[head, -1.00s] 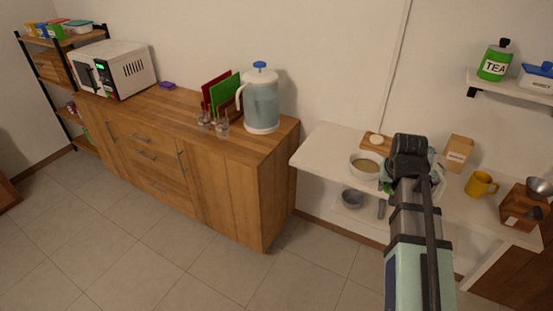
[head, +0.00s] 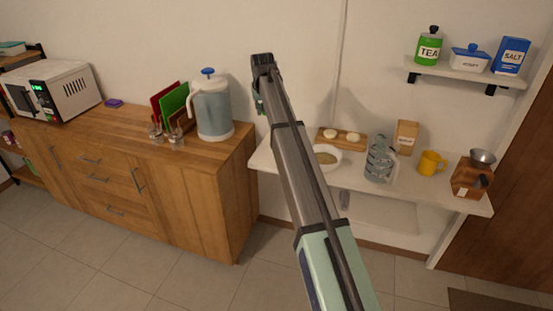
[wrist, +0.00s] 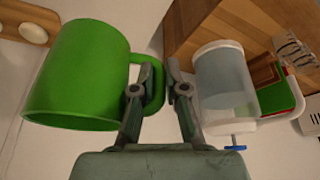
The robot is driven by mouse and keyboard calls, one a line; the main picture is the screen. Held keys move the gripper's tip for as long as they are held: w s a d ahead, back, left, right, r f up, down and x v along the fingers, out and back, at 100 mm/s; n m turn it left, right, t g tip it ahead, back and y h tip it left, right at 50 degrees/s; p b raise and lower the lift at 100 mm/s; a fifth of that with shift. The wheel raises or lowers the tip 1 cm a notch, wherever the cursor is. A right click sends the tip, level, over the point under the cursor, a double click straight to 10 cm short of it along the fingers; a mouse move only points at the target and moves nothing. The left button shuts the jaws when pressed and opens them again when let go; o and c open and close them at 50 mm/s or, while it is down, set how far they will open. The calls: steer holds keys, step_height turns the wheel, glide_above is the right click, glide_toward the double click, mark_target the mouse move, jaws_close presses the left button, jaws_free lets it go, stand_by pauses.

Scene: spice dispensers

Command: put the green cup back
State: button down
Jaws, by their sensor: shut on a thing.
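The green cup (wrist: 75,75) fills the left of the wrist view, with its handle toward the fingers. My gripper (wrist: 163,80) is shut on the cup's handle, and the cup hangs to the left of the fingers in that view. In the head view my gripper (head: 260,102) is mostly hidden behind my wrist, in front of the wall between the wooden cabinet and the white counter. The cup cannot be seen in the head view.
A pitcher with a blue knob (head: 213,108) stands on the wooden cabinet (head: 185,190); the wrist view shows it inverted. The white counter (head: 350,182) holds a bowl (head: 327,158), glass jug (head: 379,162), yellow mug (head: 431,163) and grinder (head: 471,180). A wall shelf (head: 470,76) is above.

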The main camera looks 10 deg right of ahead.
steer(key=f+p, duration=0.1)
steer(key=f, duration=0.5)
steer(key=w+f+p, duration=0.1)
steer(key=f+p, duration=0.1)
steer(key=f, duration=0.5)
steer(key=w+f+p, duration=0.1)
steer(key=f+p, duration=0.1)
steer(key=f, duration=0.4)
steer(key=shift+a+f, duration=0.15)
steer(key=shift+f, duration=0.05)
steer(key=shift+f, duration=0.1)
steer(key=shift+f, duration=0.15)
steer(key=c, duration=1.2)
jaws_free()
